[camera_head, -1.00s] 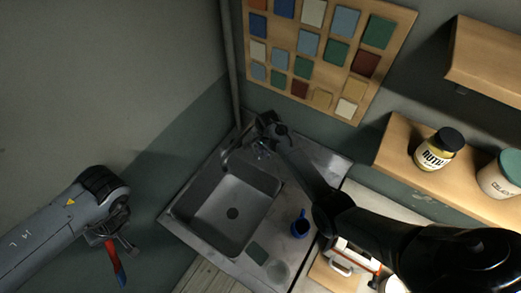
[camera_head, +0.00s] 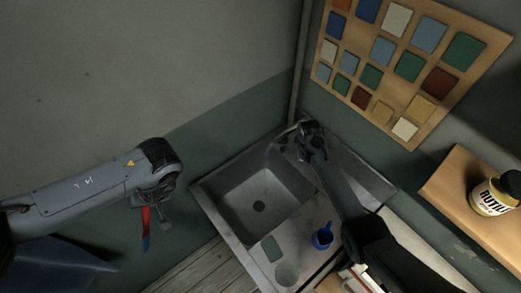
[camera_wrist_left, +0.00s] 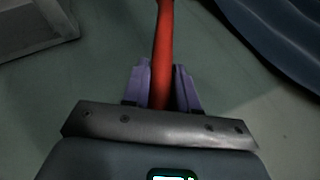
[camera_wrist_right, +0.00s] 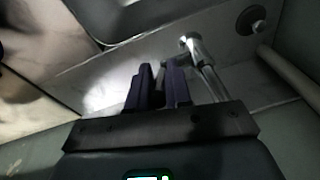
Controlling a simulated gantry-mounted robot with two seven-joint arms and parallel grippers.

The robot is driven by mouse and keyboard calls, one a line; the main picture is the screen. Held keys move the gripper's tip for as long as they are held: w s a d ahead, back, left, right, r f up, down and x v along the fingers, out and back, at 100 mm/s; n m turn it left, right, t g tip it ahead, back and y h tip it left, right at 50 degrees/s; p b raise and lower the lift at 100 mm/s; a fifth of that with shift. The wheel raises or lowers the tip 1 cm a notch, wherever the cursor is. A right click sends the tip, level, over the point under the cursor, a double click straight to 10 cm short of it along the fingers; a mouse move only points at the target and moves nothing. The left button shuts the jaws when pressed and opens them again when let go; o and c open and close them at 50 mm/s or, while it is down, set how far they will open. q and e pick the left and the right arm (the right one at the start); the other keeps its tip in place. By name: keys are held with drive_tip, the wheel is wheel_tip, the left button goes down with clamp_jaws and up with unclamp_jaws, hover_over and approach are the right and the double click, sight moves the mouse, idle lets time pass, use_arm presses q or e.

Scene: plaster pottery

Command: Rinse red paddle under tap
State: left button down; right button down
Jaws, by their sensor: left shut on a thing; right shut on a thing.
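The red paddle (camera_head: 145,222) hangs down from my left gripper (camera_head: 158,208), left of the sink and apart from it; its lower end looks blue. In the left wrist view the red handle (camera_wrist_left: 163,50) runs up from between the fingers (camera_wrist_left: 160,85), which are shut on it. My right gripper (camera_head: 308,152) is at the tap, at the sink's back corner. In the right wrist view the chrome tap (camera_wrist_right: 194,46) shows just right of the nearly closed fingers (camera_wrist_right: 158,80). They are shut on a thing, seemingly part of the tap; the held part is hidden. No water is visible.
The grey sink (camera_head: 260,200) has an empty basin with a drain. A blue mug (camera_head: 322,237) and a dark green pad (camera_head: 271,248) are on its counter. A tile board (camera_head: 410,70) hangs behind; a wooden shelf (camera_head: 450,200) with a jar (camera_head: 494,195) is at right.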

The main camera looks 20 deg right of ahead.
use_arm(q)
drive_tip(key=shift+d, duration=0.1)
use_arm(e)
drive_tip(key=c, duration=1.1)
unclamp_jaws()
drive_tip(key=shift+d, duration=0.3)
drive_tip(key=shift+a, duration=0.1)
drive_tip(key=shift+r, duration=0.55)
use_arm(q)
drive_tip(key=shift+f, duration=0.15)
use_arm(e)
wheel_tip(320, 180, up, 11)
drive_tip(key=s+a, duration=0.1)
drive_tip(key=shift+a, duration=0.3)
drive_tip(key=shift+s+f, duration=0.15)
